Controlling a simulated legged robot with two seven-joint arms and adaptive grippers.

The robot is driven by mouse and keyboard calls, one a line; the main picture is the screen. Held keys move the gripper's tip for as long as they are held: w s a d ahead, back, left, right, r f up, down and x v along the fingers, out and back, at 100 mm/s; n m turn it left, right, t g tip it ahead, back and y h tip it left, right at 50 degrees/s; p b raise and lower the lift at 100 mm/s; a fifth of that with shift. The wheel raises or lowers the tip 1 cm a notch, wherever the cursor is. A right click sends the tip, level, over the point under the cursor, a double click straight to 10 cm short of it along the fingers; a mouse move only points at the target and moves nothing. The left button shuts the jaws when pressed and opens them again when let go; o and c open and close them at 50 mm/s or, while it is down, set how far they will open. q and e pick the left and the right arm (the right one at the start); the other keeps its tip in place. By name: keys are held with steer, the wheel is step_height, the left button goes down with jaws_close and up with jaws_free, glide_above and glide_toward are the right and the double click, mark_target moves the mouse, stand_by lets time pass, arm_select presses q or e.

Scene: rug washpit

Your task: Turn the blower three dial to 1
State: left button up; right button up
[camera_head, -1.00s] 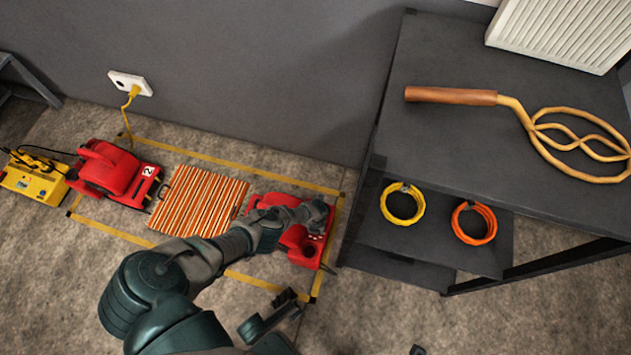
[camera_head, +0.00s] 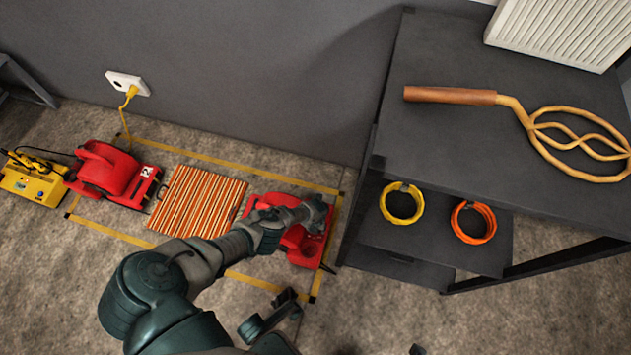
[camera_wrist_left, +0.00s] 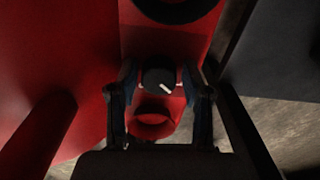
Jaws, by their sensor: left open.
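A red blower (camera_head: 300,250) stands on the floor at the right end of the taped strip. My left arm covers much of it, and no number on it can be read. In the left wrist view its red body (camera_wrist_left: 62,70) fills the left side. A black dial (camera_wrist_left: 155,76) with a white pointer mark sits on its red panel, the mark pointing down and right. My left gripper (camera_wrist_left: 160,84) is open, with one finger on each side of the dial; I cannot tell whether they touch it. In the head view the left gripper (camera_head: 317,212) is over the blower.
A striped rug (camera_head: 198,200) and another red blower (camera_head: 108,172) marked 2 lie to the left, beside a yellow unit (camera_head: 32,183). A dark table (camera_head: 450,130) at right holds a rug beater (camera_head: 455,95). Yellow (camera_head: 402,218) and orange (camera_head: 489,238) coils are below.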

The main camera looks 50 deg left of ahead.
arm_select(q)
steer(key=shift+w+a+r, duration=0.1)
steer(key=shift+w+r, duration=0.4)
steer(key=shift+r, duration=0.4)
steer(key=shift+s+r, duration=0.25)
steer(key=shift+s, duration=0.05)
steer(key=shift+s+r, duration=0.2)
steer(key=shift+r, duration=2.25)
